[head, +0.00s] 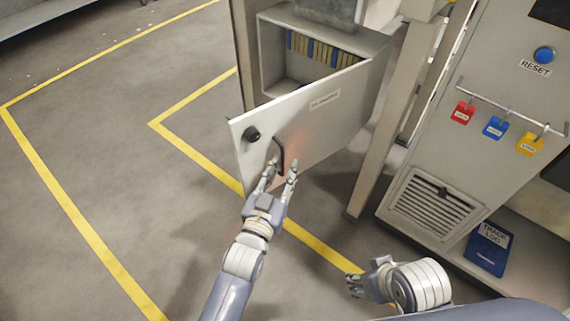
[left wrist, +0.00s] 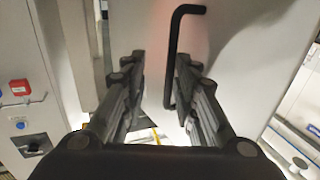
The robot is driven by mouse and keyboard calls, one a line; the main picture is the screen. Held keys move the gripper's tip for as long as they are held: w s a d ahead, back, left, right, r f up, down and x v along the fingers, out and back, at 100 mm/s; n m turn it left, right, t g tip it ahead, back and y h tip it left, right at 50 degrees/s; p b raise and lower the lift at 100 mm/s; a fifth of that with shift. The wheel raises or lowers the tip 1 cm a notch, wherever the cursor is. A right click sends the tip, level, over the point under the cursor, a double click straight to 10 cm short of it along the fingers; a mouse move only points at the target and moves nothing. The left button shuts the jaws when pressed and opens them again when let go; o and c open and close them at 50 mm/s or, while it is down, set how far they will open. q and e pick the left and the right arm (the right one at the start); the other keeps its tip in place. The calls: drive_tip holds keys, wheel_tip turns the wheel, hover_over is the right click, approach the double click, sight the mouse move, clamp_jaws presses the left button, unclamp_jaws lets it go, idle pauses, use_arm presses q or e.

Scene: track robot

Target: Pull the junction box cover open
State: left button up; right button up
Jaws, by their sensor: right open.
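The junction box cover (head: 320,115) is a light grey panel, swung partly open, with the box interior showing behind it. A dark handle (head: 281,152) stands on its front. My left gripper (head: 281,172) is at the handle with its fingers apart. In the left wrist view the black handle (left wrist: 172,65) rises between the spread fingers of the left gripper (left wrist: 158,75), close to the right finger and clear of the left one. Whether it touches the right finger I cannot tell. My right gripper (head: 366,280) is open and empty, low in the head view, away from the cover.
The junction box (head: 275,65) holds a row of yellow and blue parts. A grey post (head: 378,140) stands right of the cover. A cabinet (head: 500,95) with a reset button and hanging tags is at the right. The floor left of the cover is clear.

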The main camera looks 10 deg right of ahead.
use_arm(q)
drive_tip(key=v, duration=1)
drive_tip(key=shift+c, duration=0.4)
